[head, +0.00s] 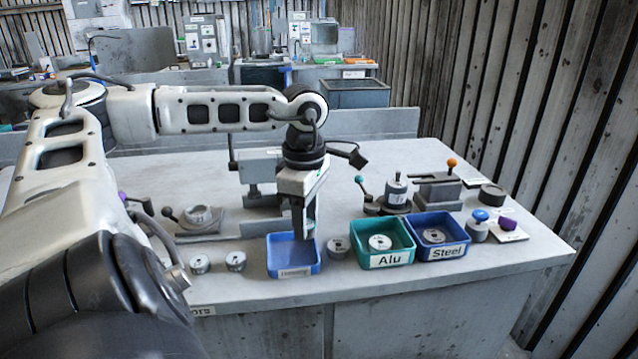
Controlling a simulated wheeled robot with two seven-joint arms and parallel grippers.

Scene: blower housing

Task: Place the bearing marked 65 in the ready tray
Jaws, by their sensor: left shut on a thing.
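My left gripper (304,232) points down over the blue tray (283,265) at the middle front of the table. It is shut on a small part between its fingers, mostly hidden, so I cannot tell its marking. The tray's front label is too blurred to read. Round metal parts that look like bearings stand on the table: two left of the tray (200,264) (235,261) and a darker one (338,247) just right of it. I cannot read a 65 on any of them. My right gripper is not in view.
A green tray (405,256) marked Alu and a blue tray (463,245) marked Steel each hold a round part. Behind stand fixtures with a teal knob (359,179) and an orange knob (452,162). A blue-topped stamp (479,226) stands at right. The table's right front is clear.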

